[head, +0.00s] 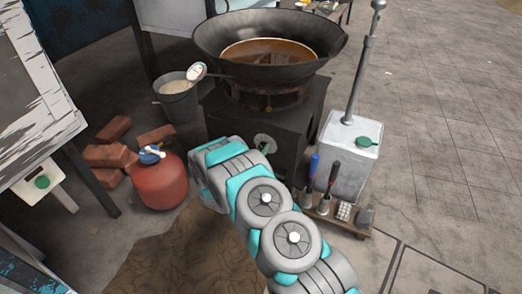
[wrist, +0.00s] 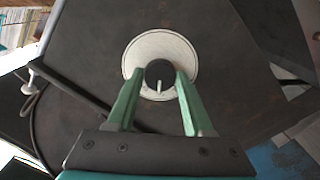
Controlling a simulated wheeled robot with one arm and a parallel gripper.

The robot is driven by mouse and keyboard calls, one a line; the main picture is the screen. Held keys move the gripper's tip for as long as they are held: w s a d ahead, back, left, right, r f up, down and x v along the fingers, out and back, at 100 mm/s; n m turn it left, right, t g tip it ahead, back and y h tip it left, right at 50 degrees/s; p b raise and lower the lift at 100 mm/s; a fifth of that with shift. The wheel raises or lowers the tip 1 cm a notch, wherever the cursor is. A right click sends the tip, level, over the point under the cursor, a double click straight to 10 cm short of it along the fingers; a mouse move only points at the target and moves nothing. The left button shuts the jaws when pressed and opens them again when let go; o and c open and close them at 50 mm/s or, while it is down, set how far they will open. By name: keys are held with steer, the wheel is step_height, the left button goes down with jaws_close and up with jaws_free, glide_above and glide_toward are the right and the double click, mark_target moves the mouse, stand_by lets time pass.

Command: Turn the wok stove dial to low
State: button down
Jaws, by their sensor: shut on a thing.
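The wok stove (head: 290,130) is a dark box with a large black wok (head: 215,35) of brown liquid on top. Its dial (wrist: 159,75) is a black round knob with a white pointer mark, on a pale round plate (wrist: 150,48). In the wrist view the mark points down toward my gripper. My gripper (wrist: 160,78) has its green fingers on both sides of the knob, shut on it. In the head view my arm reaches to the stove's front, where part of the pale plate (head: 265,139) shows; the knob itself is hard to make out there.
A red gas cylinder (head: 160,180) and bricks (head: 108,155) stand left of my arm. A grey bucket (head: 178,102) is beside the stove. A white box with a lever (head: 345,165) and a low rack of tools (head: 335,217) stand at right. Paved floor (head: 440,130) farther right is clear.

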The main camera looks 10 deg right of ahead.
stand_by(0.3)
steer(key=shift+c, duration=1.4)
jaws_free()
steer(key=shift+a, duration=0.1)
steer(key=v, duration=0.7)
steer(key=shift+s, duration=0.25)
steer(key=shift+a, duration=0.2)
